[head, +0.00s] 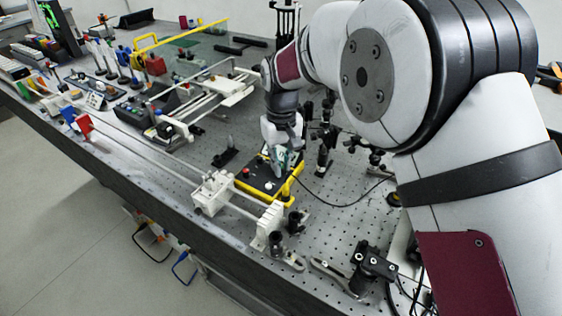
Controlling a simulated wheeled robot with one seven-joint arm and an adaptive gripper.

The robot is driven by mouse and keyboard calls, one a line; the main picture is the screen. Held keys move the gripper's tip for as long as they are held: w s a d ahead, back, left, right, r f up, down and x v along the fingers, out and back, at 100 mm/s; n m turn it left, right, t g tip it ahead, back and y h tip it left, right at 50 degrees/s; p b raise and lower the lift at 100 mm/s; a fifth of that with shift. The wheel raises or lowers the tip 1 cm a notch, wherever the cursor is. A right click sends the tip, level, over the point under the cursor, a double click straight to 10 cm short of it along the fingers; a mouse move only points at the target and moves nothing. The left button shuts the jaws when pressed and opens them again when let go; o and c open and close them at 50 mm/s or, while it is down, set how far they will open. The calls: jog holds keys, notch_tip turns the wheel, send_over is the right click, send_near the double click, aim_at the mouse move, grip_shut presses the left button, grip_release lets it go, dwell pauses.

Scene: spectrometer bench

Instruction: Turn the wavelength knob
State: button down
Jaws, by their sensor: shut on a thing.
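A black box with a yellow frame (257,187) sits on the perforated bench in the middle of the head view. A small light knob and a small red part show on its top. My gripper (280,170) points down onto the far right part of the box top. Its fingers are shut on the wavelength knob there, which they mostly hide. The knob's markings and angle cannot be read.
A white rail assembly (212,193) runs close along the box's left side. Black optical posts (325,145) stand to its right, and a black cable (335,203) curves from the box. A black clamp (372,265) lies at the front. Many instruments crowd the far left.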

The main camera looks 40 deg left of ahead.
jog(key=m+p, duration=0.1)
jog(key=m, duration=0.5)
jog(key=shift+m, duration=0.4)
dwell(0.3)
jog(key=c, duration=1.5)
grip_release()
jog(key=shift+c, duration=0.2)
jog(key=shift+r, duration=0.1)
notch_tip(320, 180, up, 12)
